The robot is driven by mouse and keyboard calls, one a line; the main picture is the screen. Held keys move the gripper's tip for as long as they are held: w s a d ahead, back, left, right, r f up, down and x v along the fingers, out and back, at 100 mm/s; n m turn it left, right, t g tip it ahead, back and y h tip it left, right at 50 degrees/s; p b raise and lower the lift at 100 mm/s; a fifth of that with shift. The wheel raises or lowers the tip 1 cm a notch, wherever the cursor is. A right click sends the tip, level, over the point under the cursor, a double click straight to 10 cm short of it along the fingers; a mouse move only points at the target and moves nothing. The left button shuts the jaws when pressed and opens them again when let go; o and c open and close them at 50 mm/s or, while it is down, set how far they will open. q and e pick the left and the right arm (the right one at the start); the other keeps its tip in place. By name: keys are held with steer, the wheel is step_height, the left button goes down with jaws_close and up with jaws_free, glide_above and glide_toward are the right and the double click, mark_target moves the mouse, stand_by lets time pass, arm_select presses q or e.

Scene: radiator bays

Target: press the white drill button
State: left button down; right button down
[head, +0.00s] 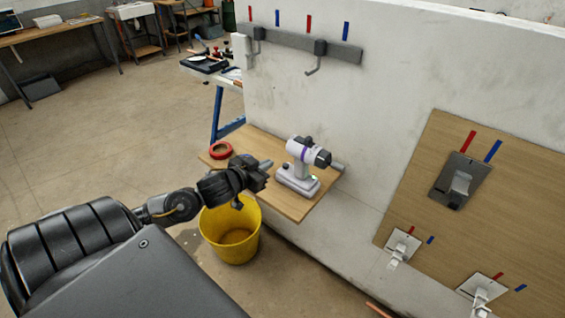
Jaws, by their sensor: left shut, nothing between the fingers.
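A white drill (299,168) with a purple band and a dark chuck end stands upright on a small wooden shelf (292,207) against the white wall. A small green spot (314,178) shows on its base. I cannot make out a separate button. My left gripper (264,181) is shut and empty, left of the drill and apart from it in the picture. A dark thing with a grey tip (266,164) shows just behind the gripper and is partly hidden by it. My right gripper is out of view.
A red tape ring (220,150) lies on the shelf's left part. A yellow bucket (231,238) stands on the floor below. A hook rail (300,42) and a wooden board (490,215) with brackets are on the wall. Floor at left is open.

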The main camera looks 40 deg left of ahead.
arm_select(q)
steer(key=p, duration=0.2)
glide_above(283, 172)
step_height(283, 172, down, 2)
steer(key=shift+s+d+f, duration=0.15)
steer(key=shift+f, duration=0.05)
steer(key=shift+w+f, duration=0.25)
steer(key=shift+f, duration=1)
steer(key=shift+s+a+f, duration=0.15)
steer(key=shift+a+f, duration=0.1)
steer(key=shift+f, duration=0.7)
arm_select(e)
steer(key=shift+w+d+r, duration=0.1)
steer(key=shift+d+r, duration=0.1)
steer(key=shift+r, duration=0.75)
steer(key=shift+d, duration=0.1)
